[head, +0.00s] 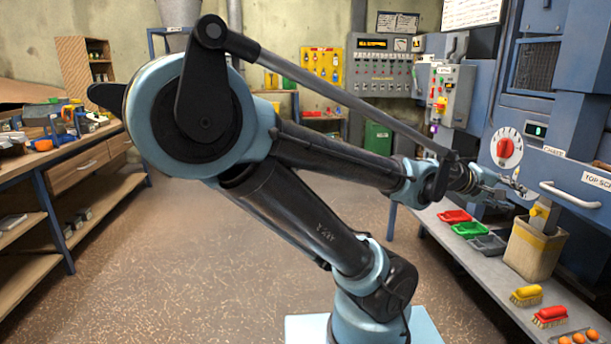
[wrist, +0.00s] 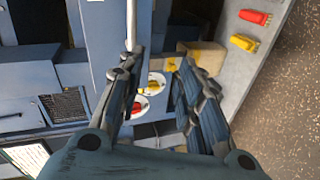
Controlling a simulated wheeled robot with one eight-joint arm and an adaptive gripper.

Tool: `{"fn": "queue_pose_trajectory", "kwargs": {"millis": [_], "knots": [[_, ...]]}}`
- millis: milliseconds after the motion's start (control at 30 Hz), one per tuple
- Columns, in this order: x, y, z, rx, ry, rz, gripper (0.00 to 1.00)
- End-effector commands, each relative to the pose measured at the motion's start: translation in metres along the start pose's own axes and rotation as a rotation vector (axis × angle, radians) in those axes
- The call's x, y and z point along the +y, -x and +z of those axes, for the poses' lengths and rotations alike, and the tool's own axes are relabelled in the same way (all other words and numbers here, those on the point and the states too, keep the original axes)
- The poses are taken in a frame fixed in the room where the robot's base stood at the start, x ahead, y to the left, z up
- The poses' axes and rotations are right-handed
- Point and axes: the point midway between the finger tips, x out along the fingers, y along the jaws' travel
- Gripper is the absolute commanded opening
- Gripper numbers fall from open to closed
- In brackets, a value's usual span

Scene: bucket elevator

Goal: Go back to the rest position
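My gripper (head: 500,188) is at the right in the head view, at the end of my outstretched arm, close to the front of the blue machine (head: 560,165). It is near a red-knobbed dial (head: 506,148) and left of a pale drawer handle (head: 570,194). In the wrist view my gripper (wrist: 161,62) has its two fingers apart with nothing seen between the tips. Behind the fingers are two round dials, one with a red knob (wrist: 139,105) and one with a yellow knob (wrist: 155,84). The rest position is not marked in either view.
The grey bench (head: 470,262) below my gripper holds red (head: 454,216), green and grey trays, a tan bin (head: 535,248), a yellow brush (head: 526,295) and a red brush (head: 550,316). A cluttered workbench (head: 75,150) stands at left. The floor between is clear.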

Motion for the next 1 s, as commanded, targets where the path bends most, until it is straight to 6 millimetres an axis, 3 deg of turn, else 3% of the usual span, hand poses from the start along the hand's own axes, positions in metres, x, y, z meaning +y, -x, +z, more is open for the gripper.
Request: {"fn": "queue_pose_trajectory", "kwargs": {"millis": [100, 500, 800, 1000], "knots": [[-0.027, 0.012, -0.021, 0.037, -0.067, -0.085, 0.33], [-0.123, 0.071, -0.072, 0.102, -0.227, -0.419, 0.33], [-0.195, 0.138, -0.092, 0.108, -0.258, -0.703, 0.33], [-0.237, 0.191, -0.092, 0.091, -0.231, -0.895, 0.33]]}}
